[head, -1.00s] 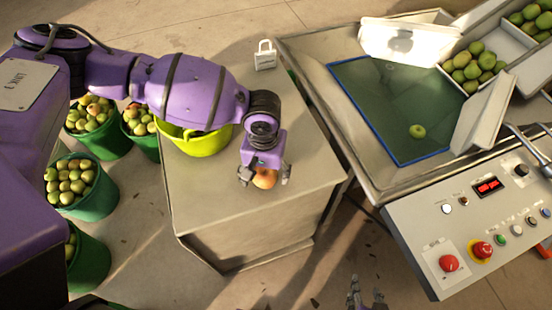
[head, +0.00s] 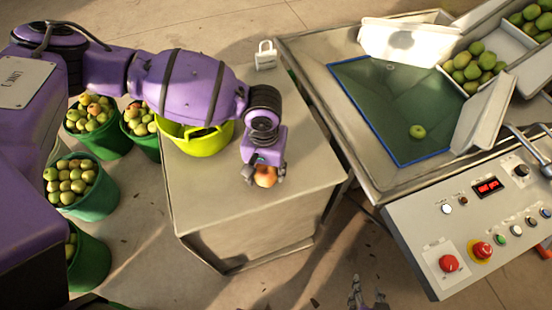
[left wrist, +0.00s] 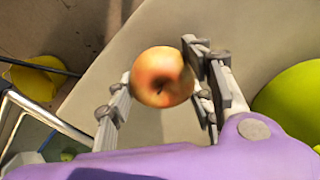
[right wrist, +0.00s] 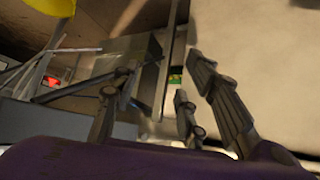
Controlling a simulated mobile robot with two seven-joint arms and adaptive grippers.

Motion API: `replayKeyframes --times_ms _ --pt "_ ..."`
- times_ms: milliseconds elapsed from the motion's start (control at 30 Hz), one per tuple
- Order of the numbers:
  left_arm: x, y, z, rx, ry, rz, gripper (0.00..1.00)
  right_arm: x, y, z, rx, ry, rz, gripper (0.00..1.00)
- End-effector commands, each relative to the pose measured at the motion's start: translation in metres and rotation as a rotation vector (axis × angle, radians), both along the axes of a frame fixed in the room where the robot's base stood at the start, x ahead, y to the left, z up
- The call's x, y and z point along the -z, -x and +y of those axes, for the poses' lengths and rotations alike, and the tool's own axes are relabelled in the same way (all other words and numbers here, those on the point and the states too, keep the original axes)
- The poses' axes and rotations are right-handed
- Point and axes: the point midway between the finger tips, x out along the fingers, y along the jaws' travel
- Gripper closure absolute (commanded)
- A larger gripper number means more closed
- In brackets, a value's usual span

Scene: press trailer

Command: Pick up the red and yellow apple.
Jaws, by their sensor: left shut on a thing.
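The red and yellow apple (head: 266,176) is at the front part of the beige table top, between the fingers of my left gripper (head: 264,178). In the left wrist view the apple (left wrist: 162,77) sits between the fingertips, and my left gripper (left wrist: 165,85) is shut on it. I cannot tell whether the apple still touches the table. My right gripper (head: 368,300) shows at the bottom edge of the head view. In the right wrist view its fingers (right wrist: 155,95) are apart with nothing between them.
The beige table (head: 215,190) bears a yellow-green bowl (head: 200,143) and a white padlock-shaped item (head: 265,55). Green buckets of apples (head: 82,195) stand at left. At right are a press tray holding a green apple (head: 417,131) and a control panel (head: 470,230).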

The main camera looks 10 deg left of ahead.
Motion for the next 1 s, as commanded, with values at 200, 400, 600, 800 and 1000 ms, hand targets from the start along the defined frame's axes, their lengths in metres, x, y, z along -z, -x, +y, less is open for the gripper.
replayKeyframes --times_ms 200,400,600,800,1000 --pt "-0.041 0.013 -0.007 0.006 0.003 -0.005 0.82 -0.009 -0.006 0.001 0.003 -0.004 -0.012 0.60" --pt "-0.088 0.049 -0.026 0.007 0.003 -0.007 0.82 -0.018 -0.011 0.009 0.003 -0.018 -0.022 0.60" --pt "-0.105 0.093 -0.048 0.006 0.002 -0.003 0.82 -0.022 -0.010 0.011 0.004 -0.024 -0.023 0.60" --pt "-0.116 0.117 -0.060 0.005 0.001 -0.003 0.82 -0.025 -0.010 0.011 0.002 -0.023 -0.023 0.60" --pt "-0.119 0.125 -0.063 0.001 0.000 -0.001 0.82 -0.025 -0.010 0.009 -0.006 -0.017 -0.022 0.60"
